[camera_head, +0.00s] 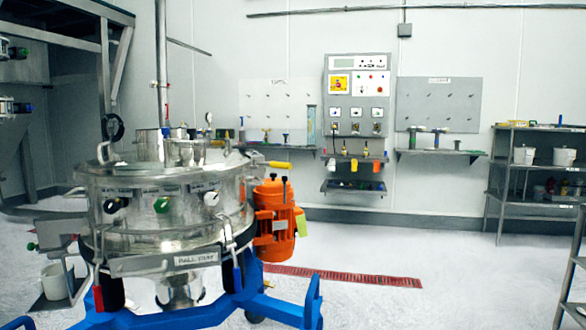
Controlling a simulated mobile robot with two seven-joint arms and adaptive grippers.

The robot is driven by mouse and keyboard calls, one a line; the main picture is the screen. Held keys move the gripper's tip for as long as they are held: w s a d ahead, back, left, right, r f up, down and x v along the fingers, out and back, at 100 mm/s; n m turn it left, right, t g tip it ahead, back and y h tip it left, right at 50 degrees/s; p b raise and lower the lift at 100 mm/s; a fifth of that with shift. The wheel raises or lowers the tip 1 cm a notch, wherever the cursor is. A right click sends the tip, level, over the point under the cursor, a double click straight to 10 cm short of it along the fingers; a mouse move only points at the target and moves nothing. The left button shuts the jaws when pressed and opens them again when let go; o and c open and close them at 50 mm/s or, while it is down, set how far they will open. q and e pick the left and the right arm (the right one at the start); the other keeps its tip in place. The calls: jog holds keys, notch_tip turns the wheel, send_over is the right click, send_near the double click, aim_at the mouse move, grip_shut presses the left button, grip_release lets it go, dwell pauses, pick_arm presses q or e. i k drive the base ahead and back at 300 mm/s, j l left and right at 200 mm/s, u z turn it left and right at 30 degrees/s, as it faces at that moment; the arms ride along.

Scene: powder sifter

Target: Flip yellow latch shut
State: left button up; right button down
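The powder sifter (165,215) is a round steel drum on a blue frame, standing at the left of the head view. The yellow latch (278,164) shows as a yellow grip on the sifter's right side, near the upper rim. It sticks out roughly level to the right, above the orange motor. Where it meets the rim is too small to make out. Neither of my grippers is in view, and nothing touches the yellow grip.
A latch with a blue grip (237,280) and one with a red grip (97,298) hang down at the sifter's front. The orange motor (275,220) sits below the yellow grip. A shelf rack (535,165) stands at right.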

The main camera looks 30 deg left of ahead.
aim_at(273, 164)
jog(key=i+l+z, duration=0.65)
jog(key=i, duration=0.2)
jog(key=i+l+u, duration=0.15)
jog(key=i, duration=0.3)
jog(key=i+l+u, duration=0.1)
jog(key=i, duration=0.35)
jog(key=i+l+u, duration=0.15)
jog(key=i, duration=0.3)
jog(key=i+u, duration=0.2)
jog(key=u, duration=0.2)
jog(key=i+u, duration=0.2)
jog(key=u, duration=0.2)
jog(key=i+u, duration=0.2)
jog(key=u, duration=0.15)
jog(key=i+l+u, duration=0.15)
jog(key=u, duration=0.25)
jog(key=i+j+u, duration=0.1)
jog(key=u, duration=0.3)
jog(key=i+u, duration=0.45)
jog(key=u, duration=0.3)
jog(key=i+l+u, duration=0.1)
jog(key=u, duration=0.3)
jog(key=i+l+u, duration=0.15)
jog(key=l, duration=0.1)
